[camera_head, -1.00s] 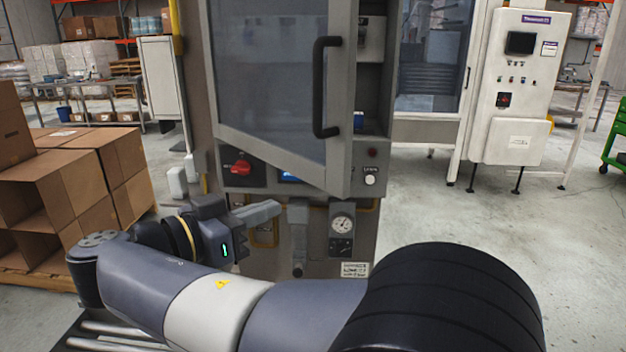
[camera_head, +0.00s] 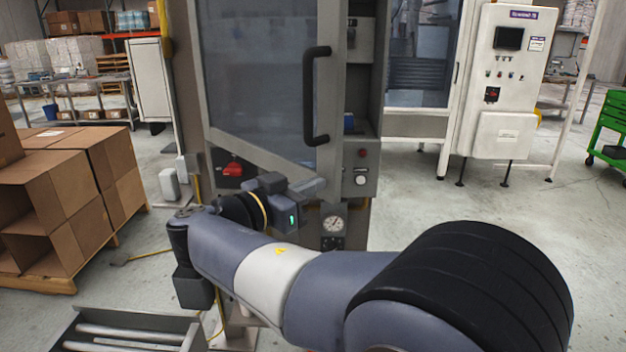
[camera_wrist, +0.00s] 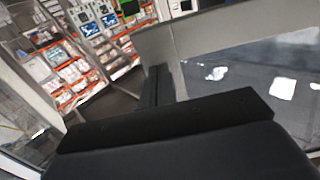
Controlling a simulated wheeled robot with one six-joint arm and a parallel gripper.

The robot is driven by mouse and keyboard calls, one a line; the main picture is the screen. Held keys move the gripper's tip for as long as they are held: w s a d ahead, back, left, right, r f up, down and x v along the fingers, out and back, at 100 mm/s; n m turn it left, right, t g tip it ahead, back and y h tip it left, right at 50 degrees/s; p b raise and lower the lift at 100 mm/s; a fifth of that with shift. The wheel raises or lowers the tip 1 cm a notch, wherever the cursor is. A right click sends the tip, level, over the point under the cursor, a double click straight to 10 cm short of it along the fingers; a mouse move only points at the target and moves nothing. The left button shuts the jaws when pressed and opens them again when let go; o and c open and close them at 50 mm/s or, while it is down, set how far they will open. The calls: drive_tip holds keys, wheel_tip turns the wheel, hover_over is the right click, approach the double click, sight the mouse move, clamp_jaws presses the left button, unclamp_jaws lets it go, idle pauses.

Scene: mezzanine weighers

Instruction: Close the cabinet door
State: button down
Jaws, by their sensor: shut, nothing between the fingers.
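The grey cabinet door (camera_head: 262,140) has a dark glass pane and a black vertical handle (camera_head: 310,95) near its right edge. It stands partly open, with the cabinet's inside (camera_head: 361,85) showing to its right. My gripper (camera_head: 318,186) is shut and empty, in front of the door's lower edge, left of the control knobs. I cannot tell whether it touches the door. In the wrist view my gripper (camera_wrist: 160,85) shows dark in the middle, and the door's grey frame and glass (camera_wrist: 245,80) fill the right side.
A red rotary switch (camera_head: 232,169) and a gauge (camera_head: 333,224) sit on the cabinet front. Cardboard boxes (camera_head: 65,190) on a pallet stand at left. A white control panel (camera_head: 505,80) stands at right.

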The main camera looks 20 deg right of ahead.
drive_tip(key=shift+w+d, duration=0.2)
drive_tip(key=shift+d, duration=0.15)
drive_tip(key=shift+d+f, duration=0.1)
